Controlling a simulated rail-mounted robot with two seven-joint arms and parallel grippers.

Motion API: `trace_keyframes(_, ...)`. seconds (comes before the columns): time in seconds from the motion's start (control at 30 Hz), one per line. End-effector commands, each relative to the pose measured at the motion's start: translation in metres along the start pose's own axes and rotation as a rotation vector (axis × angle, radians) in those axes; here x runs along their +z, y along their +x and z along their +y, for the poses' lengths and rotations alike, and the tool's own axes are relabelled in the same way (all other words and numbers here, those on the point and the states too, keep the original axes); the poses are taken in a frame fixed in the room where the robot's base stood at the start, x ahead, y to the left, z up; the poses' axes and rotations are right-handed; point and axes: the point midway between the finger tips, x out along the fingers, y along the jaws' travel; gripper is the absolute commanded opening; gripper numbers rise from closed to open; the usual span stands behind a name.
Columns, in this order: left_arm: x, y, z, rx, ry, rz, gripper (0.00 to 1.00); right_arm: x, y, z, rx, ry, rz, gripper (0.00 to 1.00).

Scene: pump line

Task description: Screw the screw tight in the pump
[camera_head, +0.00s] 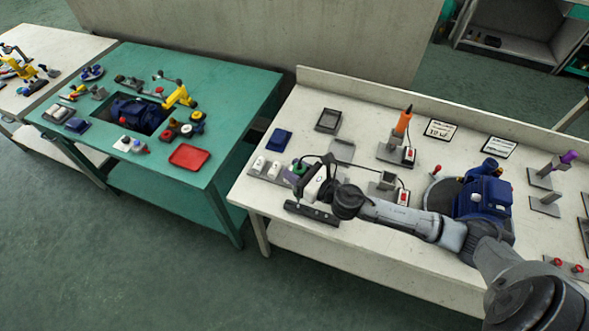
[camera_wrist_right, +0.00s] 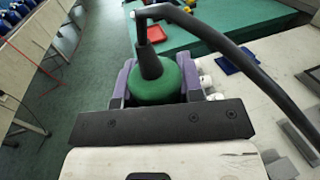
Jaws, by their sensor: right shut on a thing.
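The blue pump (camera_head: 484,195) stands on the right-hand white table, partly behind my right arm. My right gripper (camera_head: 298,170) is over the left part of that table, far to the left of the pump. It is shut on a green corded tool (camera_wrist_right: 155,85), whose black neck and cable rise from between the purple fingers in the right wrist view. The tool's working tip is hidden. A small red-topped piece (camera_head: 436,169) stands left of the pump; I cannot tell whether it is the screw. My left gripper is not in view.
An orange tool (camera_head: 403,121) stands upright in a holder behind my right arm. A purple tool (camera_head: 567,158) stands at the far right. A blue tray (camera_head: 280,139) lies near the gripper. A green table (camera_head: 240,90) with a red tray (camera_head: 189,157) is left across a gap.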

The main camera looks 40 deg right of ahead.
Motion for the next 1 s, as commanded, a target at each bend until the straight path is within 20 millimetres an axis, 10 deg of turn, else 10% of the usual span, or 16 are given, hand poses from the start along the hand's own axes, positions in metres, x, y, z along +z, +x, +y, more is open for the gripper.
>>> trace_keyframes(1.0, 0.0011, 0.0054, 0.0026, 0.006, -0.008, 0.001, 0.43, -0.007, 0.0002, 0.0, 0.0, -0.002, -0.002, 0.08)
